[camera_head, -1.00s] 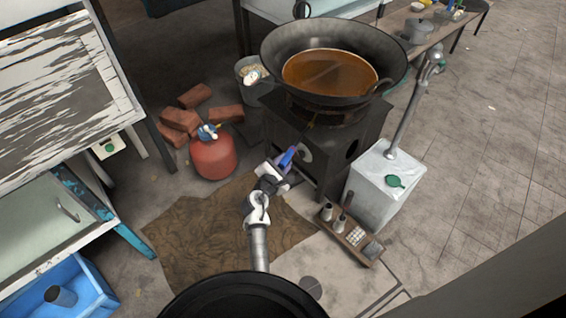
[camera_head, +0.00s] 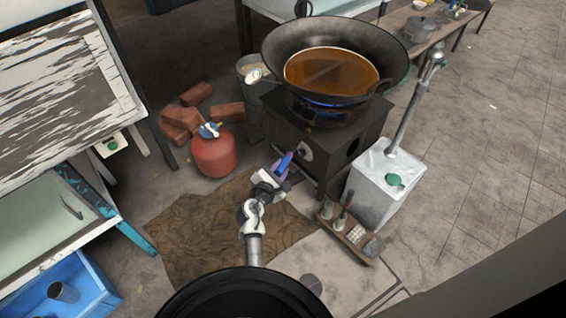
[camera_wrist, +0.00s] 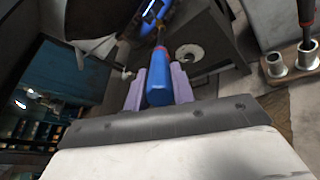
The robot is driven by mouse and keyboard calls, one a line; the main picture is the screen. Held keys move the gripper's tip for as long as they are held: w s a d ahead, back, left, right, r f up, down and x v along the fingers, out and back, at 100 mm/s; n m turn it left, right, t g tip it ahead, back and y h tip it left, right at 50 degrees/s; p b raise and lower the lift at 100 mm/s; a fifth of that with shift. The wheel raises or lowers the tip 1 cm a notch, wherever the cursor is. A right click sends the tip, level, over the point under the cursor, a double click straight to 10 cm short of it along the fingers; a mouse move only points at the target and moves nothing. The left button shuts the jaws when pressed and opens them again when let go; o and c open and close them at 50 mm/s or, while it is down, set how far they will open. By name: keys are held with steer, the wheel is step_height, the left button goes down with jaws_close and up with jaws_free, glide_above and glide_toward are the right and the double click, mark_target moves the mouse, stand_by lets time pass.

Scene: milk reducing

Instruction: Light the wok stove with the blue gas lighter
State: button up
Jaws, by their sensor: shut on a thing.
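My gripper (camera_head: 275,172) is shut on the blue gas lighter (camera_head: 284,161), in front of the stove's near face. In the wrist view the lighter (camera_wrist: 158,80) sits between the two purple fingers (camera_wrist: 157,90), its red-collared tip pointing at the stove. The dark, box-shaped wok stove (camera_head: 316,159) carries a large wok (camera_head: 283,62) of orange-brown liquid. Blue flame (camera_head: 318,103) shows under the wok, and blue light (camera_wrist: 150,10) shows near the lighter's far end in the wrist view. A pale round fitting (camera_head: 305,152) is on the stove's front.
A red gas cylinder (camera_head: 214,155) and bricks (camera_head: 190,112) stand left of the stove. A brown mat (camera_head: 190,240) lies below my arm.

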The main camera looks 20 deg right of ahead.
steer(key=f+v, duration=0.1)
steer(key=v, duration=0.5)
steer(key=shift+s+a+f, duration=0.15)
steer(key=shift+s+a, duration=0.05)
steer(key=shift+s, duration=0.05)
